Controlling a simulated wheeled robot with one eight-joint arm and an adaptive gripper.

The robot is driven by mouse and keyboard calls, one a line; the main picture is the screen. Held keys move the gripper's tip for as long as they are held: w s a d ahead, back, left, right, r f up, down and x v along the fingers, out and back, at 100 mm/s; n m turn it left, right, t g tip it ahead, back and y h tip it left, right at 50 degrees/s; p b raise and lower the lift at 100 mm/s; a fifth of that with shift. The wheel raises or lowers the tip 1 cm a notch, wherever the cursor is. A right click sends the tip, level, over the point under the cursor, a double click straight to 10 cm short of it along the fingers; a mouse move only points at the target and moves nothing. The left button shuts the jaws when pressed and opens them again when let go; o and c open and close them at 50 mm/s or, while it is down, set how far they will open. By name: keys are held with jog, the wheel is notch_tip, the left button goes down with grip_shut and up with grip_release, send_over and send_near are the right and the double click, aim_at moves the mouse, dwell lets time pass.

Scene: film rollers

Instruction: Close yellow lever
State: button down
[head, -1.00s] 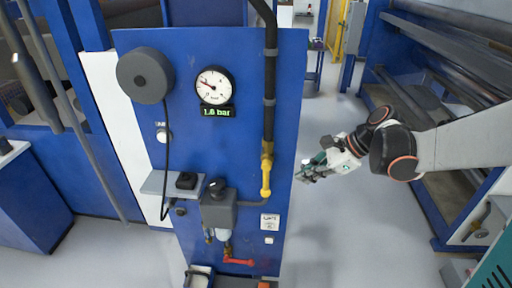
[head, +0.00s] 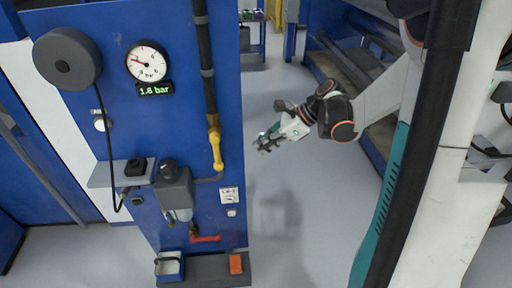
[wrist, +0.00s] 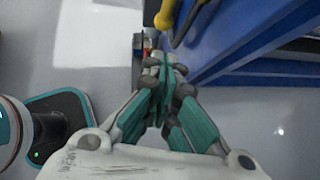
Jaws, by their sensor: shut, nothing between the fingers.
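The yellow lever (head: 216,150) hangs straight down along the dark vertical pipe on the blue panel, in line with the pipe, in the head view. A yellow part also shows at the top of the wrist view (wrist: 166,14), beside the blue panel edge. My gripper (head: 262,147) is to the right of the panel, apart from the lever, in free air. In the wrist view its teal fingers (wrist: 170,66) are together, with nothing between them.
The blue panel (head: 160,110) carries a gauge (head: 148,62) with a 1.6 bar display, a grey reel (head: 67,57), a filter unit (head: 174,185) and a red lever (head: 205,239). An orange block (head: 236,264) lies at its foot. Floor right of the panel is clear.

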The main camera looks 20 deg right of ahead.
aim_at(222, 163)
jog(key=w+a+f+b, duration=0.3)
jog(key=w+a+f, duration=0.1)
jog(key=a, duration=0.4)
jog(key=shift+w+a+f, duration=0.2)
jog(key=shift+w+f, duration=0.15)
jog(key=shift+f, duration=0.45)
jog(key=shift+w+f+b, duration=0.15)
jog(key=shift+b, duration=0.15)
jog(key=shift+a+y, duration=0.15)
jog(key=shift+y, duration=0.15)
